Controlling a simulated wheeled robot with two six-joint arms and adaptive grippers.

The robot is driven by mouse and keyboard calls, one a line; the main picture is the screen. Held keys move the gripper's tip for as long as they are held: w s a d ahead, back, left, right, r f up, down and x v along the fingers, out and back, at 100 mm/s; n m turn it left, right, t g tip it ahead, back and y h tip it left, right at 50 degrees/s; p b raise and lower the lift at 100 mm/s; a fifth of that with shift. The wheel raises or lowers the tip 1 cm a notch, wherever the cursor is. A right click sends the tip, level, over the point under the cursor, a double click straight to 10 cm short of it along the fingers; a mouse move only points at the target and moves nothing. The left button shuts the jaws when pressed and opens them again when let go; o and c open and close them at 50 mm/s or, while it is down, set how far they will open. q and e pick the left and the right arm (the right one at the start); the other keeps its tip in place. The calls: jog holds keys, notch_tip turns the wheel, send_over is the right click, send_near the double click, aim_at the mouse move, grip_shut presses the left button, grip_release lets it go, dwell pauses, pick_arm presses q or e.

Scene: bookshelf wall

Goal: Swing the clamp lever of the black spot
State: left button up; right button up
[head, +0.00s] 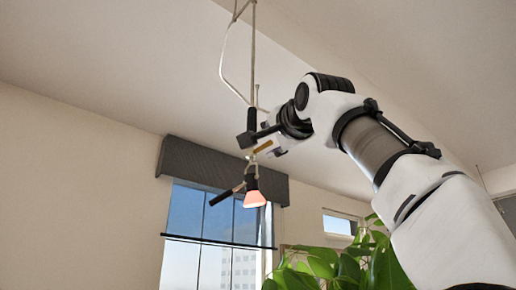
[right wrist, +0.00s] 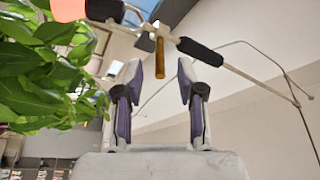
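A hanging spot lamp (head: 255,196) with a dark top and a glowing pink-orange mouth hangs left of my right gripper (head: 272,143) in the head view. A small brass bar (head: 263,146), which looks like the clamp lever, sits at the gripper's tip. In the right wrist view the lever (right wrist: 160,57) stands between the two spread fingers of my right gripper (right wrist: 161,76), with gaps on both sides. The glowing lamp mouth (right wrist: 68,9) is at the upper left there. My left gripper is not in view.
A black grip (head: 221,197) sticks out left of the lamp; another black sleeve (head: 252,120) is on the hanging rod (head: 253,50). A leafy plant (head: 340,268) is below my right arm. A window (head: 215,235) with a dark valance (head: 222,170) is behind.

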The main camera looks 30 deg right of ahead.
aim_at(267, 143)
jog(key=p+x, duration=0.1)
jog(key=x, duration=0.1)
jog(key=p+x, duration=0.1)
jog(key=x, duration=0.1)
jog(key=p+x, duration=0.1)
jog(key=x, duration=0.1)
jog(key=shift+d+f, duration=0.25)
jog(key=shift+d, duration=0.15)
jog(key=shift+s+a+r, duration=0.1)
jog(key=shift+s+a, duration=0.15)
jog(key=shift+c, duration=0.6)
jog(key=shift+s+a+r, duration=0.15)
jog(key=shift+s+r, duration=0.05)
jog(key=shift+s, duration=0.25)
jog(key=c, duration=0.5)
jog(key=shift+s, duration=0.2)
grip_shut()
jog(key=shift+w, duration=0.1)
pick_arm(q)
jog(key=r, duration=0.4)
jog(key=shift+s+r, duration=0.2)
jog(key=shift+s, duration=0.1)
pick_arm(e)
jog(key=shift+r, duration=0.1)
